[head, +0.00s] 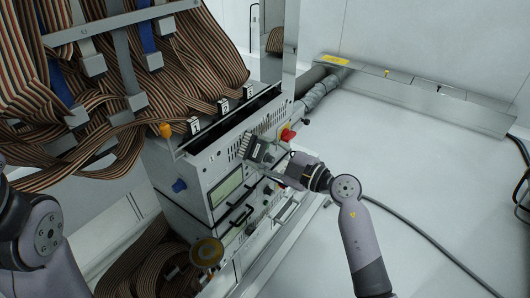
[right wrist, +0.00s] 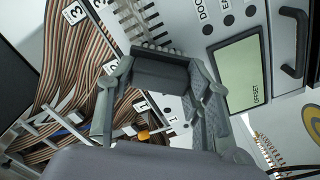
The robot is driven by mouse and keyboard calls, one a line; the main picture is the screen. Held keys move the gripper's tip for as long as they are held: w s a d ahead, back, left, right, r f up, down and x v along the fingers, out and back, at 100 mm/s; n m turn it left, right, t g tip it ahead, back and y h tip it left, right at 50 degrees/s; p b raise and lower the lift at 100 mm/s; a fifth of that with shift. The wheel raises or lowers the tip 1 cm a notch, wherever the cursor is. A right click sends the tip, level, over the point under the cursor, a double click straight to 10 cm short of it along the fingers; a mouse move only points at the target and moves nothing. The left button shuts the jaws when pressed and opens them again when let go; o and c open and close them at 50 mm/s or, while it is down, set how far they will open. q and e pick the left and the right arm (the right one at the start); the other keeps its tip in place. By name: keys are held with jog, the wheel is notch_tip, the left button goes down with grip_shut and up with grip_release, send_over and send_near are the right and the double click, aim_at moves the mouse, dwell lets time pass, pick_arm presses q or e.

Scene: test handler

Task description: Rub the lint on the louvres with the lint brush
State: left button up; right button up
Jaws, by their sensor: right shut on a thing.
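My right gripper (head: 281,167) is shut on the lint brush (head: 262,150), a dark grey block with pale bristles, in front of the upper instrument panel. In the right wrist view the brush body (right wrist: 160,75) sits between the fingers (right wrist: 158,98), its bristle side toward the panel. The louvres (head: 268,122) are a row of dark slots high on the panel, beside and above the brush. I cannot tell whether the bristles touch the panel. No lint can be made out. My left gripper is out of view; only its arm shows at the left edge.
Striped ribbon cables (head: 190,75) hang at the left above the instruments. A red knob (head: 287,135) projects close to the brush. White floor is clear on the right, apart from a cable (head: 425,235).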

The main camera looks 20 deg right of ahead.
jog(key=shift+w+a, duration=0.15)
jog(key=shift+w+d+p, duration=0.35)
jog(key=shift+w+d, duration=0.25)
jog(key=shift+d, duration=0.25)
jog(key=shift+w+d+p, duration=0.35)
jog(key=shift+w+d, duration=0.2)
jog(key=shift+d, duration=0.25)
